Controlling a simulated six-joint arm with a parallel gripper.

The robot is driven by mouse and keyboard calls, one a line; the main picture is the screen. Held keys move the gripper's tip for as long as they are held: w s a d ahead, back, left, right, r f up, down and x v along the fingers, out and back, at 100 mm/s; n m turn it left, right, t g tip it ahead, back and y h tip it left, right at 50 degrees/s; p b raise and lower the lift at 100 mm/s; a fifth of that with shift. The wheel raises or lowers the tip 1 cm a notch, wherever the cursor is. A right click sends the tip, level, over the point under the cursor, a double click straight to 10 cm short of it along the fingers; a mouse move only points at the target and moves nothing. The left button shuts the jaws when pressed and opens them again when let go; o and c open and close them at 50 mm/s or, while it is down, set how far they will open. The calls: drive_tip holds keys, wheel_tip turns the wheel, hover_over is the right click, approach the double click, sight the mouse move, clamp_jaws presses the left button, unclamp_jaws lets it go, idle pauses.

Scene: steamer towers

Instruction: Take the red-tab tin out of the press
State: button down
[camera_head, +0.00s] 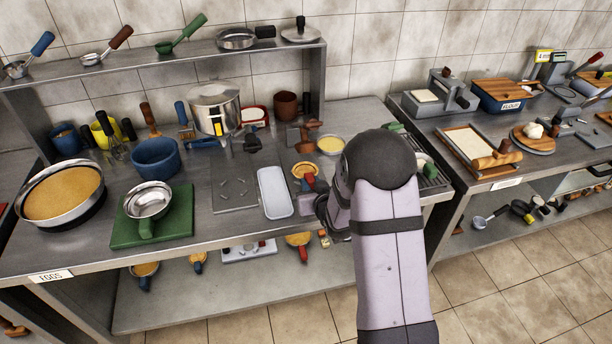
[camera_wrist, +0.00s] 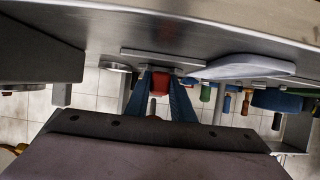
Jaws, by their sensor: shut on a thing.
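In the wrist view, my gripper (camera_wrist: 161,79) has its two blue fingers closed on a small red tab (camera_wrist: 160,88). The tab sits against a thin grey metal plate (camera_wrist: 135,54); the rest of the tin cannot be made out. In the head view, my dark wrist (camera_head: 332,212) is low at the right of the counter, and my arm hides the fingertips. I cannot clearly make out the press.
A white tray (camera_head: 275,193) and a grey plate (camera_head: 227,197) lie left of my wrist. Farther left are a green board (camera_head: 180,232) with a steel pan and a large sieve (camera_head: 62,192). A shelf (camera_head: 200,296) with small pans runs below the counter.

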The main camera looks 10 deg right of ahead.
drive_tip(key=shift+r, duration=0.25)
drive_tip(key=shift+r+p, duration=0.35)
drive_tip(key=shift+r+p, duration=0.4)
drive_tip(key=shift+r, duration=0.2)
drive_tip(key=shift+r+p, duration=1.65)
drive_tip(key=shift+r, duration=0.7)
